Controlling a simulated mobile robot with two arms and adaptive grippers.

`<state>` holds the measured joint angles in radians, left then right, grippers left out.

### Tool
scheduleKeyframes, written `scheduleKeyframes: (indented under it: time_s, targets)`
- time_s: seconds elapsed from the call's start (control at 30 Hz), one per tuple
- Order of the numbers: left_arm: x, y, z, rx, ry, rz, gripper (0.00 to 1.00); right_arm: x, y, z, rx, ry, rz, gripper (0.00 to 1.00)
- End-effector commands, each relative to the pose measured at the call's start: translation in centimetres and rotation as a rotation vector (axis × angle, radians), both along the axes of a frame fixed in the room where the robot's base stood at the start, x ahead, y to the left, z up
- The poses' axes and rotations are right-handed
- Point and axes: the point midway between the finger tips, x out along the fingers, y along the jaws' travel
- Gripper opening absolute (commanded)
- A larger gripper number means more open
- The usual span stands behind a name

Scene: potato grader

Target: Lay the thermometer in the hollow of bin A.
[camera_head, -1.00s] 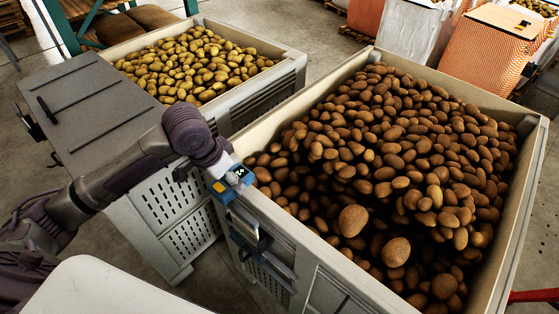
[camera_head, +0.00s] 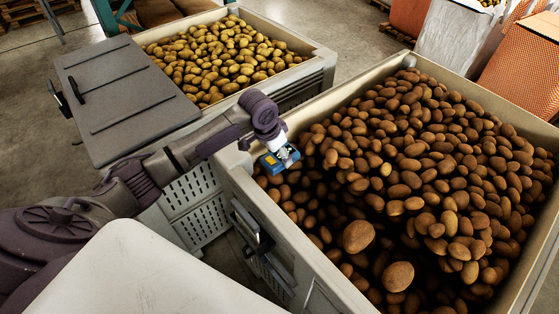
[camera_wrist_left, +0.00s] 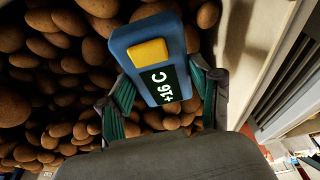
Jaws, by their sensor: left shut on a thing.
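The thermometer (camera_head: 270,164) is a small blue block with a yellow button and a dark display. In the left wrist view the thermometer (camera_wrist_left: 158,52) reads +16 C. My left gripper (camera_head: 284,152) is shut on it, one finger on each side, above the brown potatoes just inside the left wall of the near bin (camera_head: 240,185). The potatoes (camera_head: 420,160) heap high at the back and right and lie lower at the left and front, forming a hollow (camera_head: 325,215). No bin letter is readable. My right gripper is not in view.
A second bin (camera_head: 318,62) of yellower potatoes stands behind at left, partly under a grey lid (camera_head: 125,90). The near bin's rim runs close below my left wrist. Orange mesh sacks (camera_head: 525,75) and a white sack (camera_head: 450,42) stand at the back right.

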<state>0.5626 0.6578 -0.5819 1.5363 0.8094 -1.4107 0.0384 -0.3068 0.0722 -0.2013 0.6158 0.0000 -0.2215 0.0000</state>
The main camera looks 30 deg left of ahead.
Motion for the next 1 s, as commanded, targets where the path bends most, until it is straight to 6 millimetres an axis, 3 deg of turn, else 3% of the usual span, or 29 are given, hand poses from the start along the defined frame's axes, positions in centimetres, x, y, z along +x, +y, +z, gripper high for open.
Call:
scheduleKeyframes:
  time_s: [0.13,0.37,0.73,0.77,0.9,1.0]
  targets:
    - [0.2,0.0,-1.1,0.0,0.002,-0.001,0.18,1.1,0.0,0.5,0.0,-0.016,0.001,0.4]
    - [0.2,0.0,-4.0,0.0,0.0,-0.001,0.18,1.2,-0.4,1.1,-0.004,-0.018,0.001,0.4]
    - [0.2,0.0,-4.4,0.0,-0.002,-0.001,0.18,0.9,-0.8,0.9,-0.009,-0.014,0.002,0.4]
    - [0.2,0.0,-4.4,0.001,-0.001,-0.001,0.69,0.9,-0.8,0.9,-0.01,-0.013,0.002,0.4]
    - [0.2,0.0,-4.4,0.001,-0.001,-0.001,0.89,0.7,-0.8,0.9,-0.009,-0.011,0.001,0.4]
    - [0.2,0.0,-4.4,0.001,-0.001,-0.001,0.89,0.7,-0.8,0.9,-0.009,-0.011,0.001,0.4]
